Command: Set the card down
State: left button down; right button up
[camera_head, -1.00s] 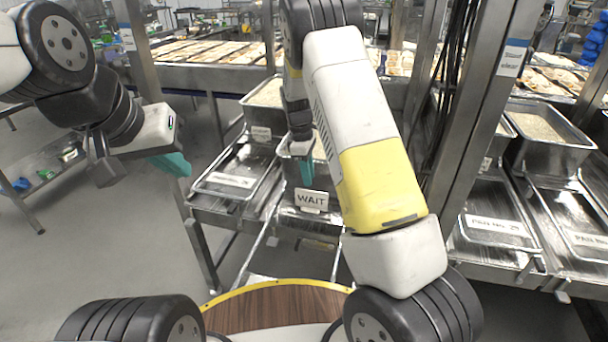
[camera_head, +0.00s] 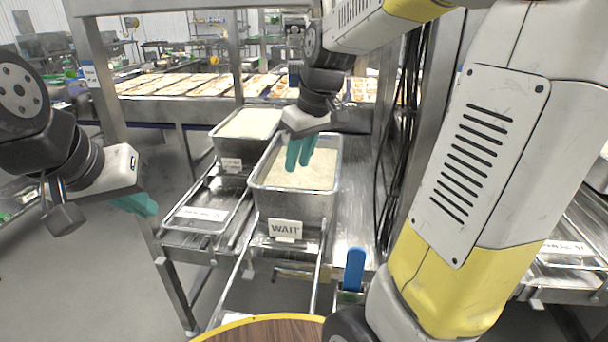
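The white card marked WAIT (camera_head: 285,229) stands upright at the front of the rice pan (camera_head: 290,203), on the metal shelf's front end. Nothing grips it. My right gripper (camera_head: 300,152) is above the pan of rice, behind and above the card and apart from it. Its two teal fingers point down with a narrow gap and hold nothing visible. My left gripper (camera_head: 136,204) hangs over the aisle at the left, away from the card. Its teal fingers show edge-on, so their opening is unclear.
A second rice pan (camera_head: 247,124) stands behind at the left. A labelled flat tray (camera_head: 205,212) lies left of the card. A blue handle (camera_head: 354,268) sticks up at the right front. A metal post and dark cables (camera_head: 400,150) stand right of the pan.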

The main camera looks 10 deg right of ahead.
jog(key=s+r+m+t, duration=0.2)
jog(key=s+m, duration=0.3)
jog(key=s, duration=0.9)
jog(key=shift+s+d+r+t, duration=0.15)
jog(key=shift+r+t, duration=0.15)
jog(key=shift+t, duration=0.3)
